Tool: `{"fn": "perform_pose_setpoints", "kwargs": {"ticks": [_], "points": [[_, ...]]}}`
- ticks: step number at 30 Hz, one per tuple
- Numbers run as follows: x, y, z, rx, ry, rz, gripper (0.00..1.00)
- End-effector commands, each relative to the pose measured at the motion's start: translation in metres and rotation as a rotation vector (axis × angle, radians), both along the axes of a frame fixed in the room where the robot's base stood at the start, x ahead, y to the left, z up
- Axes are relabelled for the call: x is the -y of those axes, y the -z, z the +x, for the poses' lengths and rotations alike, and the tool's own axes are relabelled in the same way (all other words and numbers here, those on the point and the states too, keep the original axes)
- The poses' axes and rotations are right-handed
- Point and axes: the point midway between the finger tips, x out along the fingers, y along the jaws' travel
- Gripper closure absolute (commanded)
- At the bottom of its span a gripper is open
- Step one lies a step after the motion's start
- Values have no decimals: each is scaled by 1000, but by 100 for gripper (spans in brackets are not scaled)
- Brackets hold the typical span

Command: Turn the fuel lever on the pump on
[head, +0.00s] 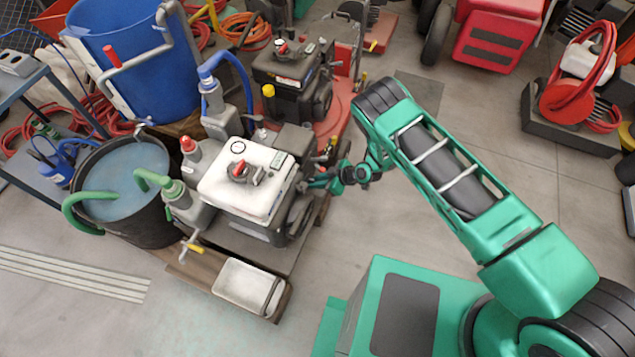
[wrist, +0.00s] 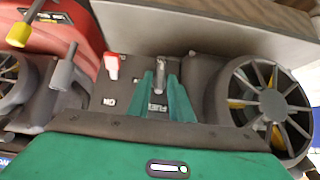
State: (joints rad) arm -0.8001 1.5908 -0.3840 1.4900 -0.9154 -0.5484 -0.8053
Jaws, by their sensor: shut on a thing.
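The pump (head: 243,190) with a white tank and a red-handled cap stands at the centre left of the head view. My gripper (head: 308,185) reaches its right side there; the lever is too small to make out. In the wrist view, the fuel lever (wrist: 160,70) is a small grey metal lever above the "FUEL" label on a dark panel. My gripper (wrist: 162,82) has its two green fingers shut on it, one on each side. The lever points up in this view. Its lower part is partly hidden between the fingers.
A red-and-white switch (wrist: 112,66) sits left of the lever, above an "ON" label. A round finned housing (wrist: 268,103) is close on the right. A black tub (head: 120,190) of water stands left of the pump.

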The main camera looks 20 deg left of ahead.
Motion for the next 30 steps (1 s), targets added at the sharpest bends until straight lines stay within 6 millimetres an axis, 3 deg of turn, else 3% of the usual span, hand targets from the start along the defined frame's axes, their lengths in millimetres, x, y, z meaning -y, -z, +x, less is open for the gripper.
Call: {"fn": "perform_pose_setpoints", "kwargs": {"ticks": [13,14,15,25,30], "points": [[1,1,2,-7,2,-2,100],[1,1,2,-7,2,-2,78],[1,1,2,-7,2,-2,71],[2,-1,1,-9,3,0,71],[15,-13,1,-11,5,-1,71]]}}
